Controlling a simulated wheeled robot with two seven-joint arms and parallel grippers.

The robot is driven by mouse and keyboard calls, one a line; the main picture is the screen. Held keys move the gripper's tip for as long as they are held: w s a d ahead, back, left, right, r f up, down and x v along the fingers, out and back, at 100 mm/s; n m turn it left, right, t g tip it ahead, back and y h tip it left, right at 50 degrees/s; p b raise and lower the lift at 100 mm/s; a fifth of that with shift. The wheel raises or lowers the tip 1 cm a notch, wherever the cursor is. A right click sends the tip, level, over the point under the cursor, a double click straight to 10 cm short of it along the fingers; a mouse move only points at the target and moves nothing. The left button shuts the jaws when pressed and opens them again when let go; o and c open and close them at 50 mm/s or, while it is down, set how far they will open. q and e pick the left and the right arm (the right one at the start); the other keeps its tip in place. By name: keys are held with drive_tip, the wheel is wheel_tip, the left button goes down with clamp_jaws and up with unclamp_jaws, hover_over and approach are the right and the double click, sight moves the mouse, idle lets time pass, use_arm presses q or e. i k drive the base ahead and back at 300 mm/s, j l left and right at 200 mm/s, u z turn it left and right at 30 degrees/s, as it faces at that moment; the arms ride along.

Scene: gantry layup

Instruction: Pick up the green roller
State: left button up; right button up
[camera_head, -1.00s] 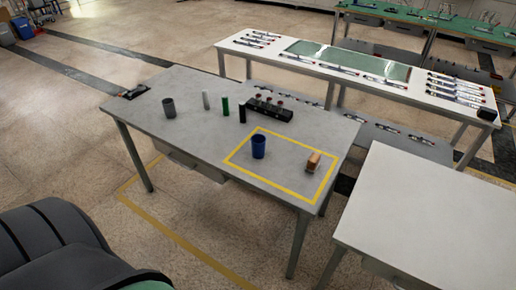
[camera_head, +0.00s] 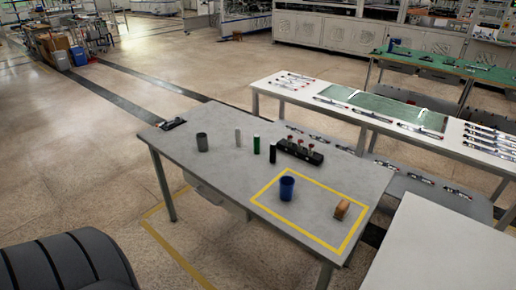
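The green roller (camera_head: 256,143) stands upright on the grey table (camera_head: 215,178). It is a slim dark green cylinder between a white cylinder (camera_head: 238,137) on its left and a black cylinder (camera_head: 272,153) on its right. A grey cup (camera_head: 202,142) stands farther left. No gripper is in view.
A black rack with red-topped items (camera_head: 300,151) sits behind the cylinders. A blue cup (camera_head: 287,188) and an orange-brown block (camera_head: 342,209) are inside a yellow outlined area. A white table (camera_head: 430,250) stands at the right.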

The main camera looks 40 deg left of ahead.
sight(256, 137)
drive_tip(key=j, duration=1.55)
drive_tip(key=i, duration=0.05)
